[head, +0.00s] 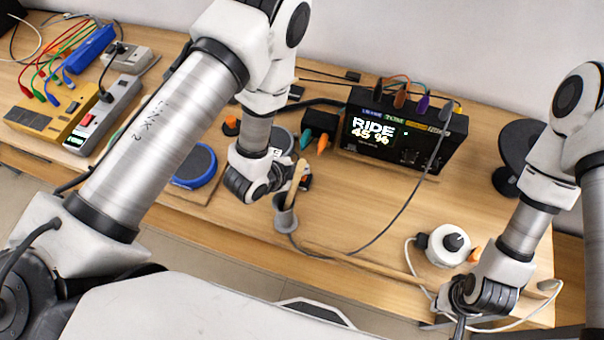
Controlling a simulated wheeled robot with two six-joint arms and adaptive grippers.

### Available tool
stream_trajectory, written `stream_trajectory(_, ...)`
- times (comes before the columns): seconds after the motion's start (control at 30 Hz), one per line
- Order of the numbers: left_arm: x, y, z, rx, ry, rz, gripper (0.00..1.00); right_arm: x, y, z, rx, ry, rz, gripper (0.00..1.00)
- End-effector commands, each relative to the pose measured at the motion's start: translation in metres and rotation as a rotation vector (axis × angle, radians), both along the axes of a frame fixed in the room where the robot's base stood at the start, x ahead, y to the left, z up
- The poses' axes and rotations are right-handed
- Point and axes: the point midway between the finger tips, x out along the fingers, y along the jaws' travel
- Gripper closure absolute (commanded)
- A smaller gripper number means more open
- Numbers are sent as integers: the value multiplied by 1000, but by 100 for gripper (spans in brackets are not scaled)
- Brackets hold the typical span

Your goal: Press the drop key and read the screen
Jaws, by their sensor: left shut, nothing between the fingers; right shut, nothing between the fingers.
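A black box (378,160) with a lit screen (371,131) stands at the back, right of the middle. I cannot tell which part is the drop key. My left gripper (278,182) is shut and empty, left of and in front of the box, apart from it. My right gripper (461,318) is shut and empty at the front right edge of the table, well away from the box; its fingertips are partly hidden.
A grey cup (286,220) with a wooden stick stands beside my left gripper. Plugged leads rise from the box top, and a grey cable crosses the table. A white round device (447,245) sits near my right gripper. A blue-rimmed disc (196,168) lies left.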

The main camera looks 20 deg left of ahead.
Motion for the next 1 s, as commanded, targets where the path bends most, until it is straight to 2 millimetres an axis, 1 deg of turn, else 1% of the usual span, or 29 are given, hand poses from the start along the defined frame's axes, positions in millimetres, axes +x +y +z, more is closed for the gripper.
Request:
stream_trajectory(0.27,0,0,0,0,0,0,100,0,0,0,0,0,0,100)
stream_trajectory(0.5,0,0,-11,0,1,-1,100,0,0,-9,0,0,0,100)
stream_trajectory(1.0,-4,-1,-16,3,11,-4,100,0,0,-12,0,0,0,100)
